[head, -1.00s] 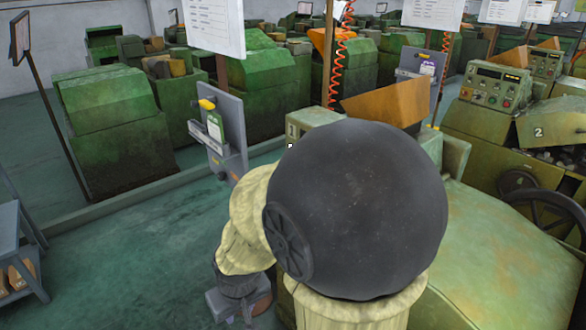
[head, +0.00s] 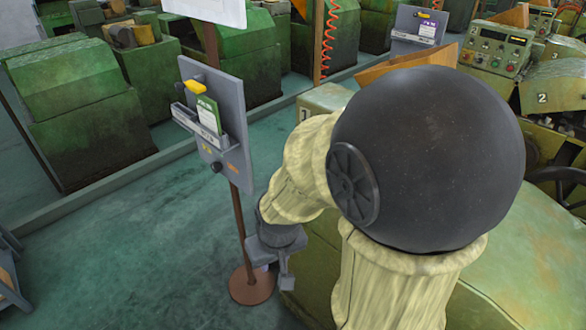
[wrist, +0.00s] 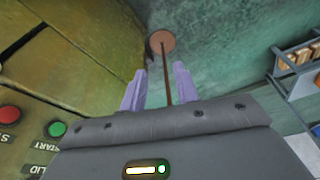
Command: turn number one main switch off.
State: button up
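My gripper (wrist: 158,88) shows in the wrist view with its two pale fingers apart and nothing between them but the thin pole of a stand, farther off. In the head view my gripper (head: 284,272) hangs low beside the stand, its fingers small and partly hidden. The number one machine (head: 322,100), with a "1" plate, stands behind my arm, which hides much of it. The wrist view shows a green START button (wrist: 56,129) and a red button (wrist: 9,115) on a greenish panel at left. I cannot make out the main switch in either view.
A grey board (head: 228,115) with a yellow item and a green card stands on a brown pole with a round base (head: 251,286), close to my gripper. Machine number two (head: 545,98) is at right. Green floor (head: 120,235) is open at left.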

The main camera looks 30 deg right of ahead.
jog(key=shift+s+a, duration=0.1)
jog(key=shift+s, duration=0.1)
jog(key=w+d+f+n+g+h+p, duration=0.45)
jog(key=w+n+h, duration=0.25)
jog(key=w+h, duration=0.2)
jog(key=w+a+r+n+t+h+p, duration=0.1)
jog(key=w+a+n+t+h, duration=0.1)
jog(key=w, duration=0.4)
jog(key=w+a+r+n+t+h+p, duration=0.1)
jog(key=w+a+n+t+h+p, duration=0.1)
jog(key=w+n+t+h, duration=0.2)
jog(key=shift+w+r+t+h, duration=0.3)
jog(key=shift+w+t+h, duration=0.55)
jog(key=shift+t+h, duration=0.2)
